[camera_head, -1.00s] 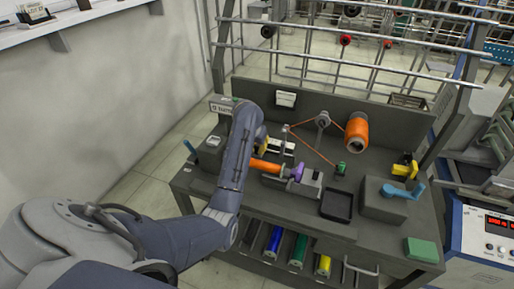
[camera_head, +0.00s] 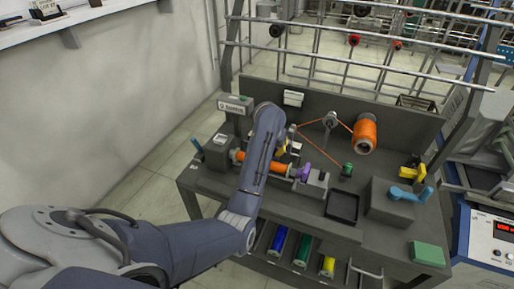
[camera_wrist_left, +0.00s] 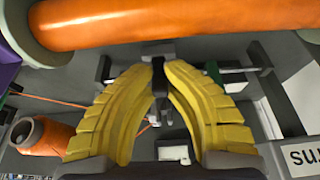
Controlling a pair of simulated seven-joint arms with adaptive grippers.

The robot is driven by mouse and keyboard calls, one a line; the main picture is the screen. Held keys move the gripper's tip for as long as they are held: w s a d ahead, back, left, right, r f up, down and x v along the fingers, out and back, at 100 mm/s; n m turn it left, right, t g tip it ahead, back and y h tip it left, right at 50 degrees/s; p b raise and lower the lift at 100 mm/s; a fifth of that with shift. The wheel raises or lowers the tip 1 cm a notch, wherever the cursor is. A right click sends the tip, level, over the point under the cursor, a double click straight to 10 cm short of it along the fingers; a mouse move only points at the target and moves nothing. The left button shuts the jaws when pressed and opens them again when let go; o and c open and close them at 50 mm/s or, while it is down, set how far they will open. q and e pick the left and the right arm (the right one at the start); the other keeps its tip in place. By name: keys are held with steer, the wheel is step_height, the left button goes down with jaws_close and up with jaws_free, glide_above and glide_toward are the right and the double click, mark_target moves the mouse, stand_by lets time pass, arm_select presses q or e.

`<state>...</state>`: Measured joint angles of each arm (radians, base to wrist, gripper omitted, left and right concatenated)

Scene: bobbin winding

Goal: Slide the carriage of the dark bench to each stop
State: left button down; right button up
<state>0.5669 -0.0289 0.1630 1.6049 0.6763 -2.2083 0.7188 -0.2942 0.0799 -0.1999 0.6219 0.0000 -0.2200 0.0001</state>
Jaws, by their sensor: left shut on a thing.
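The dark bench (camera_head: 380,237) fills the middle of the head view. My left gripper (camera_head: 282,148) is mostly hidden behind my own forearm; only a bit of its yellow fingers shows, behind the orange bobbin. In the left wrist view my left gripper (camera_wrist_left: 161,64) has its yellow fingertips together on the small dark knob of the carriage (camera_wrist_left: 160,87). The carriage sits on a thin metal rail (camera_wrist_left: 232,71) that runs across the view, with dark blocks near its ends. My right gripper is not in view.
An orange bobbin (camera_head: 275,164) with a purple end (camera_head: 304,172) lies close beside the gripper. Rails rise behind the bench.

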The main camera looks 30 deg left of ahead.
arm_select(q)
steer(key=shift+w+d+r, duration=0.1)
steer(key=shift+w+d, duration=0.05)
steer(key=shift+d, duration=0.35)
steer(key=shift+w+d+r, duration=0.1)
steer(key=shift+d, duration=0.4)
steer(key=c, duration=1.4)
jaws_free()
steer(key=shift+f, duration=0.15)
steer(key=shift+o, duration=0.2)
steer(key=v, duration=0.7)
steer(key=shift+r, duration=0.25)
steer(key=shift+s, duration=0.15)
